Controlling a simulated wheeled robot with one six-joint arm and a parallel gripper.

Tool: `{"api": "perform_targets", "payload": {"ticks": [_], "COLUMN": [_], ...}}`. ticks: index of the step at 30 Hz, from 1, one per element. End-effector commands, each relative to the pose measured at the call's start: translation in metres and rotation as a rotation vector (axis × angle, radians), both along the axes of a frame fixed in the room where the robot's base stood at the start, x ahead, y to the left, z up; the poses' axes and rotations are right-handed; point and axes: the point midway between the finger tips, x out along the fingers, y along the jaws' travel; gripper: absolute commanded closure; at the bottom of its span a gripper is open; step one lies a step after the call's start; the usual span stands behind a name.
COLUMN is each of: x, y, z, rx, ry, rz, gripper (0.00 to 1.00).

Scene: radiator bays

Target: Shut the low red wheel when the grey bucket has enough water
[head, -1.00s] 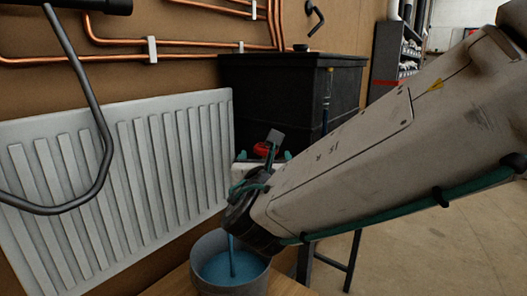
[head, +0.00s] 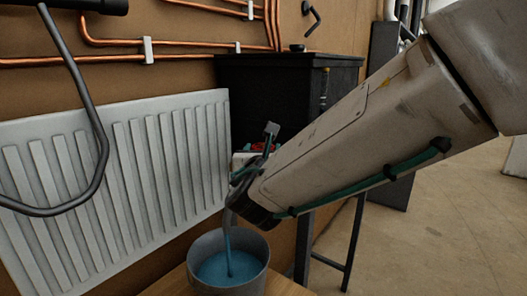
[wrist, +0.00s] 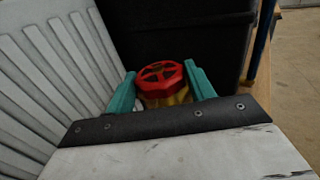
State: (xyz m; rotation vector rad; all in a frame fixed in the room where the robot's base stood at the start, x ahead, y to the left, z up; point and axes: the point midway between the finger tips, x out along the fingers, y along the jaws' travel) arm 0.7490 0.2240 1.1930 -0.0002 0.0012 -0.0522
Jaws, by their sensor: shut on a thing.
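The red wheel (wrist: 160,72) sits on a brass valve body between the two teal fingers of my gripper (wrist: 161,88) in the wrist view. My gripper is shut on the wheel. In the head view only a bit of the red wheel (head: 257,147) shows, behind my wrist. The grey bucket (head: 228,289) stands upright below. It holds blue water (head: 231,267), with its surface below the rim. A stream of water (head: 228,243) still falls into it from under my wrist. The outlet itself is hidden.
A white ribbed radiator (head: 115,180) is on the left wall. A dark pipe (head: 85,85) bends across the left. Copper pipes (head: 190,42) run above. A black tank (head: 285,90) stands behind the valve. The bucket stands on a wooden surface (head: 170,284). Open floor lies right.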

Motion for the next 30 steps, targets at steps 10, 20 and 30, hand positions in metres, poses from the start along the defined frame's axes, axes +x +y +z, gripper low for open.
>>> {"api": "perform_targets", "payload": {"ticks": [10,20,30], "x": [0.0,0.002,0.005], "y": [0.003,0.008,0.012], "z": [0.0,-0.001,-0.001], "rx": [0.0,-0.001,0.0], "ry": [-0.001,-0.001,-0.001], "rz": [-0.098,-0.374,-0.697], "gripper": [0.69,0.69,0.69]}}
